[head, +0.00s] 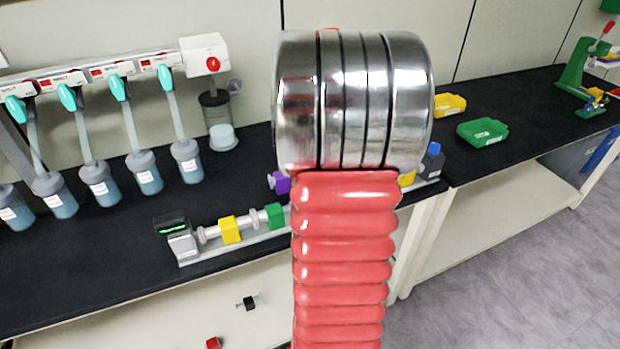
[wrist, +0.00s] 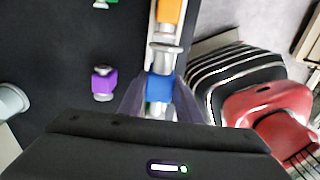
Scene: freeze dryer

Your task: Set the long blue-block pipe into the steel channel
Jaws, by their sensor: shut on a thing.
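In the wrist view my gripper (wrist: 158,98) is shut on the blue-block pipe (wrist: 159,86), a blue block with silvery pipe ends. The pipe lies in line with an orange-block piece (wrist: 170,12) along the pale steel channel (wrist: 151,38). I cannot tell whether the blue-block pipe rests in the channel or is held just above it. In the head view the steel channel (head: 222,256) runs along the bench front and holds a yellow block (head: 229,230) and a green block (head: 275,216) on pipes. My red and silver arm hides its middle, the gripper and the blue-block pipe there.
A purple-block piece (wrist: 103,83) stands on the black bench beside the channel; it also shows in the head view (head: 281,183). Several flasks hang at left.

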